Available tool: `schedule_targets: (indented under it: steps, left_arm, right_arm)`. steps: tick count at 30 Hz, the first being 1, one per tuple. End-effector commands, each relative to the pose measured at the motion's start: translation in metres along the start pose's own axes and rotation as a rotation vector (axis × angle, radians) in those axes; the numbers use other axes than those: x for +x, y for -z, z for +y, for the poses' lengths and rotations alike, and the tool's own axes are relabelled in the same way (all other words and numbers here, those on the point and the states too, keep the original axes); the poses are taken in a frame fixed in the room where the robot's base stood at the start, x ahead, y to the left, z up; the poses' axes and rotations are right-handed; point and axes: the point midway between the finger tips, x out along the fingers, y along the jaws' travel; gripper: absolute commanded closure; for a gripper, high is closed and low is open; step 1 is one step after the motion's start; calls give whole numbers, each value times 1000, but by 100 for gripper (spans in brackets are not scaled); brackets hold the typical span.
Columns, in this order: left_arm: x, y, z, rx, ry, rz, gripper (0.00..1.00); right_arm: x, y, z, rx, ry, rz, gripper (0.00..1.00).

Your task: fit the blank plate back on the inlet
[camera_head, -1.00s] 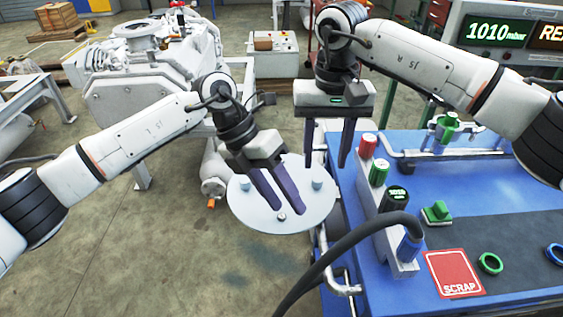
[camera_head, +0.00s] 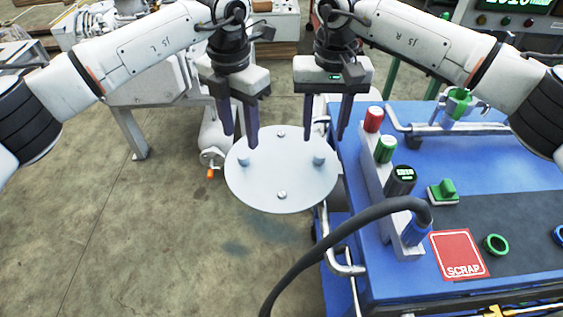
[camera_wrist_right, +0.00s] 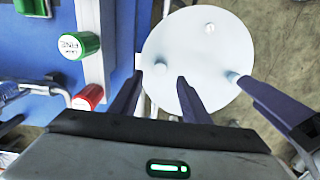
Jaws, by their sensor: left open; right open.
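My right gripper (camera_head: 324,139) is open above the right peg (camera_head: 319,159). In the right wrist view, my right fingers (camera_wrist_right: 159,80) appear either side of that peg, with no grip on it; a left finger shows near the other peg (camera_wrist_right: 232,75).
The blue bench (camera_head: 400,265) stands right of the plate, with coloured knobs, a red scrap mat (camera_head: 458,254) and a green ring (camera_head: 495,244). A black hose (camera_head: 330,240) arches in front. A white pipe with a valve (camera_head: 212,158) is left of the plate.

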Motion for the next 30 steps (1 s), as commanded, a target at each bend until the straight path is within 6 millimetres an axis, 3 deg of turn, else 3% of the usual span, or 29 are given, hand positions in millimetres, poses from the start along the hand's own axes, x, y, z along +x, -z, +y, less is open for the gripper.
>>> schedule_targets:
  steps: [3,10,23,26,30]
  left_arm:
    - [23,1,0,0,2,2,57]
    - [54,0,-1,0,1,1,57]
    - [65,0,-1,1,1,-1,57]
    - [64,0,0,1,1,-1,69]
    - [64,0,0,1,1,-1,93]
  right_arm:
    - [24,-1,0,0,0,-4,57]
    - [54,-1,0,-1,0,-2,57]
    - [65,0,0,-1,0,1,57]
    - [65,0,0,-1,0,1,69]
    - [64,0,0,-1,0,0,93]
